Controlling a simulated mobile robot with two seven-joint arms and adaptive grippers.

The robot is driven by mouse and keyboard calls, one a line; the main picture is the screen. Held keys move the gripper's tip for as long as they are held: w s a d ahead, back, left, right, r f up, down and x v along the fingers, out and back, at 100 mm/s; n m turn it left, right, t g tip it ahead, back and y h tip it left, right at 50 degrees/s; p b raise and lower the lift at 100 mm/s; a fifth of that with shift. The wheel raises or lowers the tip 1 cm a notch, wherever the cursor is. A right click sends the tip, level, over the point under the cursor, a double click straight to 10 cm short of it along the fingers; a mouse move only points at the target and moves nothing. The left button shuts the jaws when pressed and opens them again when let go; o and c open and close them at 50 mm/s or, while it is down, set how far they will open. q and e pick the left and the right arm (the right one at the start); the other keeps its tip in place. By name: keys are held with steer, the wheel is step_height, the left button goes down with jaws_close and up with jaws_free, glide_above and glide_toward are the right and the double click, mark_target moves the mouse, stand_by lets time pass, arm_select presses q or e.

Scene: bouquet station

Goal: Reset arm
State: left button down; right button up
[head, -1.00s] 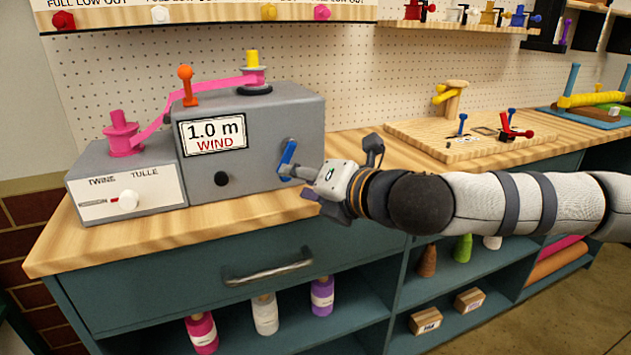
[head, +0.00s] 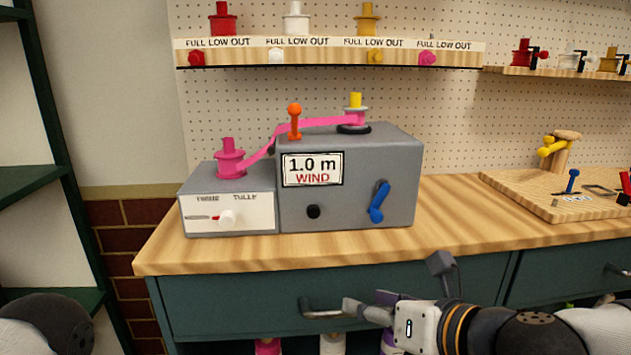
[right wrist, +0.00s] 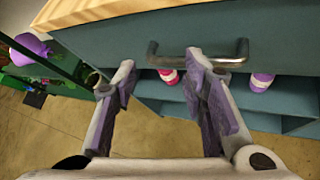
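My right gripper (head: 372,308) is in front of the teal drawer, close to the right end of its metal handle. In the right wrist view its two purple-padded fingers (right wrist: 162,95) stand apart with nothing between them, and the drawer handle (right wrist: 198,58) lies beyond them. The grey winding machine (head: 350,215) on the bench reads 1.0 m and WIND. Its blue crank (head: 379,202) is free of my gripper. A pink ribbon (head: 300,125) runs from the pink spool (head: 229,162) past an orange lever to the yellow-topped spool. Part of my left arm shows at the lower left; its gripper is out of frame.
The wooden bench edge (head: 300,258) runs above the drawer and my right gripper. Above, a shelf (head: 330,52) holds spools with knobs below. A wooden board (head: 560,195) with small tools lies at the right.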

steer(key=s+a+f+n+g, duration=0.3)
steer(key=s+f+n+g, duration=0.1)
steer(key=s+f+n, duration=0.4)
steer(key=s+a+f+n+g, duration=0.3)
steer(key=s+f+n, duration=0.4)
steer(key=s+f, duration=0.3)
steer(key=s+d+f+n+g+h, duration=0.1)
steer(key=s+d+f+n+g, duration=0.1)
steer(key=s+d+f+n, duration=0.25)
steer(key=s+d+f+n+g+h, duration=0.1)
steer(key=s+f+n+g, duration=0.15)
steer(key=s+n, duration=0.4)
arm_select(q)
steer(key=shift+w+r+t+p, duration=0.3)
steer(key=shift+w+r+p, duration=0.25)
steer(key=shift+w+r, duration=0.25)
arm_select(e)
steer(key=s+d+f+n+g+h, duration=0.1)
steer(key=s+d+n+h, duration=0.3)
steer(key=s+d+n, duration=0.4)
steer(key=s+d+f, duration=0.1)
steer(key=d, duration=0.2)
steer(key=shift+d+f+n+g, duration=0.2)
steer(key=shift+d+n+g, duration=0.1)
steer(key=shift+d+g, duration=0.05)
